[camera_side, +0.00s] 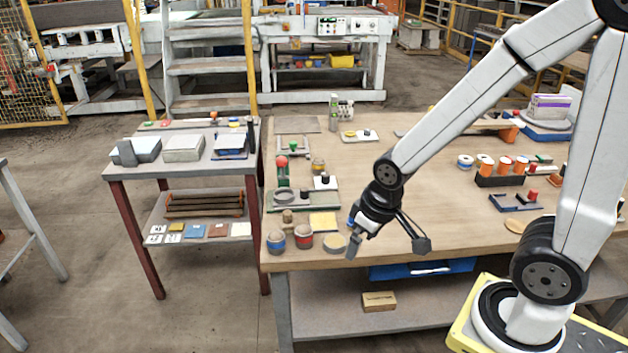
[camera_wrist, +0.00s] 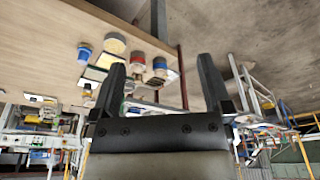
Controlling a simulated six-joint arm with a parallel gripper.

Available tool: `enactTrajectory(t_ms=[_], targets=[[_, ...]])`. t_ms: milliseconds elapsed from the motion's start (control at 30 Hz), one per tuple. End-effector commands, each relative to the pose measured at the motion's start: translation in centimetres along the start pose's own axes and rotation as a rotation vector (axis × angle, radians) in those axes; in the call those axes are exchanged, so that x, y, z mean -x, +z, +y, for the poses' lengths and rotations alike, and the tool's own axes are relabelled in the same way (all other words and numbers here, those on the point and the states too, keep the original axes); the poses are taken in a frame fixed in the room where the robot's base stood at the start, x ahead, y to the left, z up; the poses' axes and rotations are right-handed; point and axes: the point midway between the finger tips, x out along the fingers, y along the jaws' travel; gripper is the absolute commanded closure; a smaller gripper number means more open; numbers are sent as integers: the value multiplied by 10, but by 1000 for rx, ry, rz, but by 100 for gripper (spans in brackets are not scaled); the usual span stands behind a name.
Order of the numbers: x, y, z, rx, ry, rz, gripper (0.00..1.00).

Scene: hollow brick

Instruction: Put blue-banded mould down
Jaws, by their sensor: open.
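The blue-banded mould (camera_side: 276,242) stands upright on the bench near its front left corner. The red-banded mould (camera_side: 303,237) stands just right of it. My gripper (camera_side: 387,246) is open and empty, with its fingers spread, to the right of both moulds and near the bench's front edge. In the wrist view my gripper (camera_wrist: 161,64) also shows nothing held. Beyond the fingers there, the blue-banded mould (camera_wrist: 160,66) and the red-banded mould (camera_wrist: 137,58) appear close together, small and tilted in the picture.
A round tan piece (camera_side: 334,243) lies between the moulds and my gripper. A yellow square (camera_side: 323,222) and a grey-green tray (camera_side: 320,201) lie behind the moulds. A side table (camera_side: 185,160) stands left of the bench. The bench's middle is mostly clear.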

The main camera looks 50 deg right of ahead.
Motion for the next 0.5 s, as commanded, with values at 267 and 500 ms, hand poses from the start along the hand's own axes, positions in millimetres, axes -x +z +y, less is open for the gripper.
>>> enactTrajectory(t_ms=[267, 500], targets=[[0, -1, 0, -1, -1, 2, 0], [-3, -13, 0, -67, -2, -5, 0]])
